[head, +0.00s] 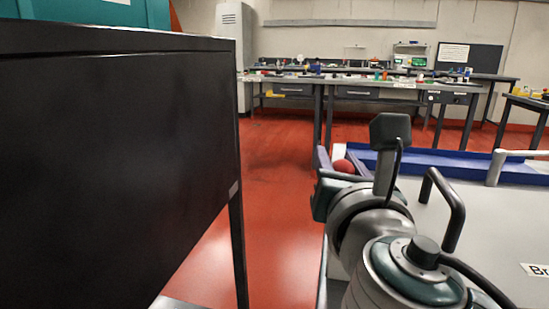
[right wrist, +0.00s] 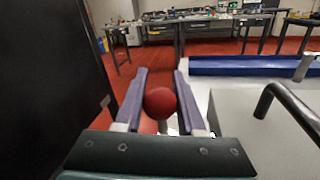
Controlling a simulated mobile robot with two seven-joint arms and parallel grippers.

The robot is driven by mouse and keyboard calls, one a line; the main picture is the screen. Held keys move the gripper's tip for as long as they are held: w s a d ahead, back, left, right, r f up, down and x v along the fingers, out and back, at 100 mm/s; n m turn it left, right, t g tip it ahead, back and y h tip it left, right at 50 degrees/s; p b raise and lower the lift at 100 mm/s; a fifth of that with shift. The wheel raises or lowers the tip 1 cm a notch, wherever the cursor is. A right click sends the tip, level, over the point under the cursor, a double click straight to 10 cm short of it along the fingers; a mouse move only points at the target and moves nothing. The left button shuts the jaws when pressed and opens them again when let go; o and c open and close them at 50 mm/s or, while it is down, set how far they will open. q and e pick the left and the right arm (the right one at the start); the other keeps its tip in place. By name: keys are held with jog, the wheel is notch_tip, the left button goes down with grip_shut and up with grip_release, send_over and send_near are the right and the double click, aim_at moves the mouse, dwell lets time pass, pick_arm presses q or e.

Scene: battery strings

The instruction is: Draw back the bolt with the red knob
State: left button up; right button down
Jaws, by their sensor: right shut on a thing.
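The red knob (head: 344,166) shows just past my right wrist in the head view. In the right wrist view the round red knob (right wrist: 160,103) sits between the two purple-grey fingers. My right gripper (right wrist: 161,82) is shut on the knob, with its fingers on the left and right sides of it. In the head view the wrist and arm partly cover the gripper and the knob. The bolt's shaft is hidden, so I cannot tell how far it is drawn. My left gripper is not in view.
A large black panel (head: 110,160) stands close on the left. A light grey surface (head: 490,225) with a black bar handle (head: 455,210) and a blue-edged tray (head: 455,165) lies on the right. Red floor (head: 275,230) is open between. Cluttered benches (head: 365,92) stand at the back.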

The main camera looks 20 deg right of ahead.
jog(key=c, duration=0.5)
grip_release()
jog(key=shift+a, duration=0.15)
jog(key=p+v, duration=0.1)
jog(key=v, duration=0.9)
jog(key=shift+r, duration=0.1)
